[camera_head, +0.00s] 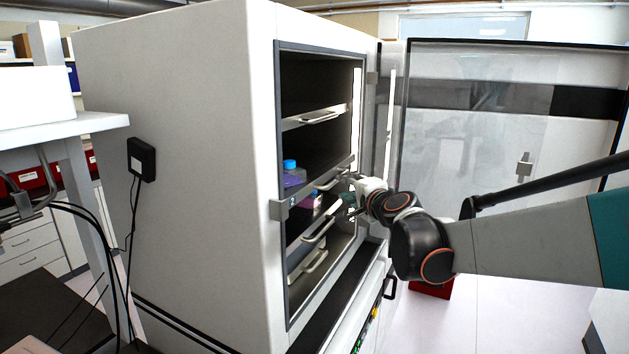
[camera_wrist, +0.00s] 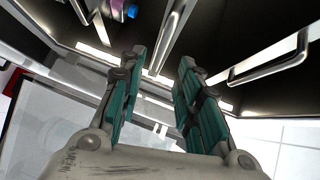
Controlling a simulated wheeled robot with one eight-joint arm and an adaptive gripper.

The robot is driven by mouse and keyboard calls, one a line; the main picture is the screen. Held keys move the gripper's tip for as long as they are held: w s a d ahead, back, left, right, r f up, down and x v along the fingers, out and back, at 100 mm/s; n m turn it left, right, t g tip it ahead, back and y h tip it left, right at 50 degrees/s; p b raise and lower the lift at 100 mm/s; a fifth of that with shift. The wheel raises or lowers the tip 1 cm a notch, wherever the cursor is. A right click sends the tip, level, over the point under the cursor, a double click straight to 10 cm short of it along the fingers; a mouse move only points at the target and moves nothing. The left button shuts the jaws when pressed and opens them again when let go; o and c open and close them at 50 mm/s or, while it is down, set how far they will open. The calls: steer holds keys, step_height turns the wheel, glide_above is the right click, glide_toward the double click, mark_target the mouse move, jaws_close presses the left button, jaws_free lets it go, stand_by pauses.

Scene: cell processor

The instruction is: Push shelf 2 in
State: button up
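The cell processor (camera_head: 180,130) is a tall white cabinet with its glass door (camera_head: 490,130) swung open to the right. Inside are several stacked shelves with bar handles: an upper handle (camera_head: 320,118), a middle handle (camera_head: 335,180) and lower handles (camera_head: 319,231) and (camera_head: 314,261). My gripper (camera_head: 349,200) is at the opening's right side, near the middle shelves. In the wrist view my gripper (camera_wrist: 161,62) has its teal fingers apart with nothing held. Two handles (camera_wrist: 172,38) and (camera_wrist: 266,70) lie beyond the fingers; contact is not visible.
A blue-capped bottle (camera_head: 290,175) stands on a middle shelf, and a pinkish item (camera_head: 312,201) sits on the shelf below. The opening's frame and the open door flank my arm. A white bench (camera_head: 60,130) is on the left. A red box (camera_head: 432,288) stands on the floor.

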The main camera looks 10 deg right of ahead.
steer(key=w+a+f, duration=0.1)
steer(key=w, duration=0.6)
steer(key=shift+w+p, duration=0.2)
steer(key=shift+p, duration=0.25)
steer(key=shift+a, duration=0.1)
jaws_close()
